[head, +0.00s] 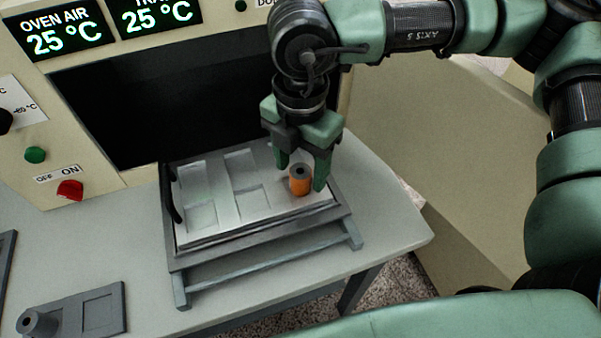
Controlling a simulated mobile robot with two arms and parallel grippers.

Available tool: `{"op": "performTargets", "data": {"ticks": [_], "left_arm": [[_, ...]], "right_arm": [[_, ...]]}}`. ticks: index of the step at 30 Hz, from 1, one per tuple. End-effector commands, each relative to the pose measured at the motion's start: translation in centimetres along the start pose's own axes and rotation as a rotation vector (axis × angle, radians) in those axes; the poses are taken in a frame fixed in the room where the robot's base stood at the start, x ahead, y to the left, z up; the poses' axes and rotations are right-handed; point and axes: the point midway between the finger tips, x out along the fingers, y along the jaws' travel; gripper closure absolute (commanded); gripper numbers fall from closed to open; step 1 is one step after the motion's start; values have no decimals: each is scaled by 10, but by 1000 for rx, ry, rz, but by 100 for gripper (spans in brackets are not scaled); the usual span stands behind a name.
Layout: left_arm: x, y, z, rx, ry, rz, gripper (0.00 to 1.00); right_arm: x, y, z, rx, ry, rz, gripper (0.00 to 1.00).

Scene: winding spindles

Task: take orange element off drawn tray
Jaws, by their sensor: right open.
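The orange element (299,183), a short upright cylinder with a dark hole in its top, stands at the right end of the drawn tray (232,228). The tray is a pale metal plate with several square recesses, out in front of the dark oven opening. My right gripper (301,178) points down over the element, its green fingers apart on either side of it. I cannot tell whether a finger touches it. My left gripper is not in view.
The oven (53,151) stands behind, with displays reading 25 °C and a red switch (70,190). A grey holder (99,310) with a small grey cylinder (36,323) lies at the front left. The table (120,240) is clear between holder and tray.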

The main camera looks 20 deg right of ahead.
Motion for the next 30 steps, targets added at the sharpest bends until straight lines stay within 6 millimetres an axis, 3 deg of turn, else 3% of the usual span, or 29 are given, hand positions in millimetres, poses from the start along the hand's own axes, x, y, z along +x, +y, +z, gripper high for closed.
{"op": "performTargets", "data": {"ticks": [8, 11, 15, 25, 30], "left_arm": [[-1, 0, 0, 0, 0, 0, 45], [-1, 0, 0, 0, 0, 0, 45], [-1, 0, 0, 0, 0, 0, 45], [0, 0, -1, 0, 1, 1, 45], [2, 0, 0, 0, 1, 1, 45]], "right_arm": [[6, 0, 0, 0, 0, 1, 41], [6, 0, 0, 0, 0, 1, 63], [5, 0, 0, 0, 0, 1, 100], [3, 0, 0, 0, -1, 2, 100], [-10, 1, 0, 1, -1, 4, 100]]}}
